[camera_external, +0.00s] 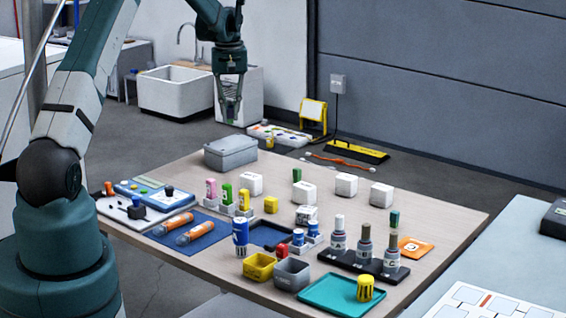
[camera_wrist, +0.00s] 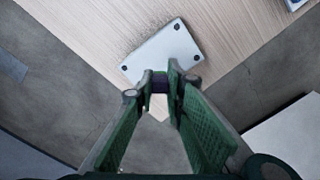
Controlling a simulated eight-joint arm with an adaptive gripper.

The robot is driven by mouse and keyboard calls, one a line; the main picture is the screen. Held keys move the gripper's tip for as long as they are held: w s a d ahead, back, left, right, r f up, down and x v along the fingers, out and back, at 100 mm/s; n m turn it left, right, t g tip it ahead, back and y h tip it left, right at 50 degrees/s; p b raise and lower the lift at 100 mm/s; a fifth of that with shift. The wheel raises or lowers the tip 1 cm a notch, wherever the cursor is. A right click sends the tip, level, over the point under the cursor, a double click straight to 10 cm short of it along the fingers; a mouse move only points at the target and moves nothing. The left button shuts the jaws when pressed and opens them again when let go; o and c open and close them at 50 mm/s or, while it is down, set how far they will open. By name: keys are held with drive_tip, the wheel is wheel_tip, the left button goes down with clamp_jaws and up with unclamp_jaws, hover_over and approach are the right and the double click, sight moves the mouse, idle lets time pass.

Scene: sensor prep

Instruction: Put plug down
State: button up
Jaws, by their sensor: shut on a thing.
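My gripper (camera_external: 231,112) is high over the far left part of the table, above and apart from the grey box (camera_external: 230,153). It points down. In the wrist view its fingertips (camera_wrist: 160,84) are close together on a small dark piece, which I take to be the plug; its shape is mostly hidden by the fingers. In the wrist view the grey box (camera_wrist: 163,52) lies just beyond the fingertips. A green plug (camera_external: 297,174) stands at a white box (camera_external: 304,192). Another dark green plug (camera_external: 394,218) stands behind the black bottle rack (camera_external: 350,262).
The wooden table (camera_external: 190,172) carries several white boxes, a blue mat (camera_external: 203,242), a teal tray (camera_external: 319,293), a yellow bin (camera_external: 259,266) and a grey bin (camera_external: 292,274). Bare wood surrounds the grey box. The table's far corner shows in the wrist view.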

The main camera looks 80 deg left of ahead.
sight(232, 112)
drive_tip(key=shift+f, duration=1.1)
drive_tip(key=shift+f, duration=1.9)
drive_tip(key=shift+f+b, duration=0.1)
drive_tip(key=shift+b, duration=0.2)
drive_tip(key=o, duration=0.7)
drive_tip(key=shift+o, duration=0.2)
wheel_tip(232, 112, up, 12)
drive_tip(key=shift+r+p, duration=0.15)
drive_tip(key=shift+p, duration=0.45)
